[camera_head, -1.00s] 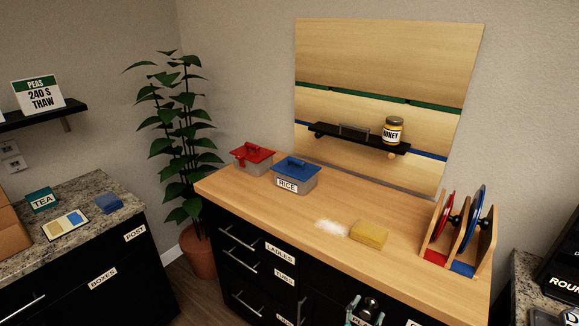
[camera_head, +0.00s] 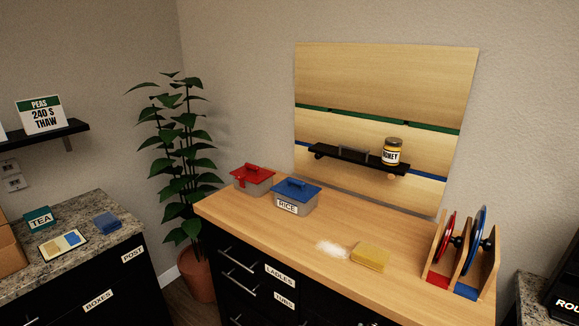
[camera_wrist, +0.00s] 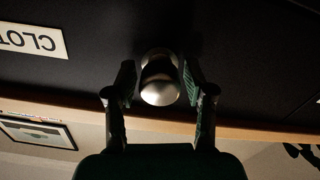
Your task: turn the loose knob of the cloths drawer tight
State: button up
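The knob (camera_wrist: 161,82) is a rounded, shiny metal knob on the black drawer front (camera_wrist: 235,60) in the wrist view. A white label (camera_wrist: 32,40), upside down there, shows the letters CLOT. My gripper (camera_wrist: 160,76) has one finger on each side of the knob, with a thin dark gap seeming to show on both sides. The fingers look open around it. Whether the knob sits flush or stands off the front cannot be told. In the head view the cloths drawer is below the bottom edge.
The wooden counter (camera_head: 300,240) bears a red-lidded box (camera_head: 253,179), a blue-lidded RICE box (camera_head: 296,196), a yellow sponge (camera_head: 370,257), white powder (camera_head: 332,249) and a lid rack (camera_head: 466,255). Other black drawers with bar handles (camera_head: 238,258) lie left. A shelf holds a honey jar (camera_head: 392,151).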

grip_shut()
jog(key=shift+m, duration=2.3)
jog(key=shift+m, duration=0.9)
jog(key=o, duration=0.5)
grip_release()
